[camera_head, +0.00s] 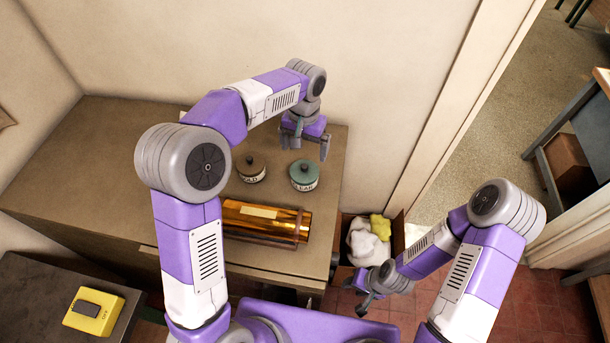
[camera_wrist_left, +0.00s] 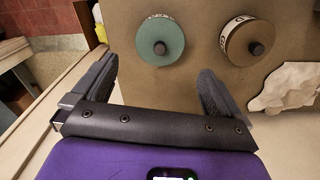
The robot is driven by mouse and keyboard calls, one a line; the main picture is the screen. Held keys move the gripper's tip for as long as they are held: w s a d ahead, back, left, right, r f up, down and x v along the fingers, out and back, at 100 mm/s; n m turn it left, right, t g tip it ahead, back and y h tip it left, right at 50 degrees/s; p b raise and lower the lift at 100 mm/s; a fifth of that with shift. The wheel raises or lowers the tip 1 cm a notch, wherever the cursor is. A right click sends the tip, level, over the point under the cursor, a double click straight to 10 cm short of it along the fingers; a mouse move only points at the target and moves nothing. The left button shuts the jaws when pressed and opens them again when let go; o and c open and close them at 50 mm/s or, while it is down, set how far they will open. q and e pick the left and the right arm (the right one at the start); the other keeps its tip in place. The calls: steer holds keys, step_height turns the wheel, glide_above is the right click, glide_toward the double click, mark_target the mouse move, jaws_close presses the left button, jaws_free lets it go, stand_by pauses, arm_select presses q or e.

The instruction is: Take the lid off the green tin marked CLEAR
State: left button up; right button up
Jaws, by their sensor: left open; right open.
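The green tin (camera_head: 304,176) stands on the bench with its lid on. The lid is round and green with a dark knob, and a light label band shows below it, its letters only partly readable. The tin also shows from above in the left wrist view (camera_wrist_left: 160,42), beyond the fingers. My left gripper (camera_head: 305,148) is open and empty, behind the tin and apart from it; its fingers show in the left wrist view (camera_wrist_left: 155,90). My right gripper (camera_head: 362,293) hangs off the bench by the box of rags, empty and open.
A brown-lidded tin (camera_head: 251,169) stands left of the green tin; it also shows in the left wrist view (camera_wrist_left: 252,44). A brass cylinder (camera_head: 262,222) lies in front of both. A box (camera_head: 399,236) with white and yellow cloths stands right of the bench. A yellow device (camera_head: 94,311) sits lower left.

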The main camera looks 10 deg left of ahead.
mark_target(304, 166)
arm_select(q)
steer(key=shift+w+f, duration=0.1)
steer(key=shift+f, duration=0.8)
step_height(304, 166, down, 7)
steer(key=shift+r, duration=0.1)
arm_select(e)
steer(key=shift+f, duration=0.45)
arm_select(q)
steer(key=shift+c, duration=0.5)
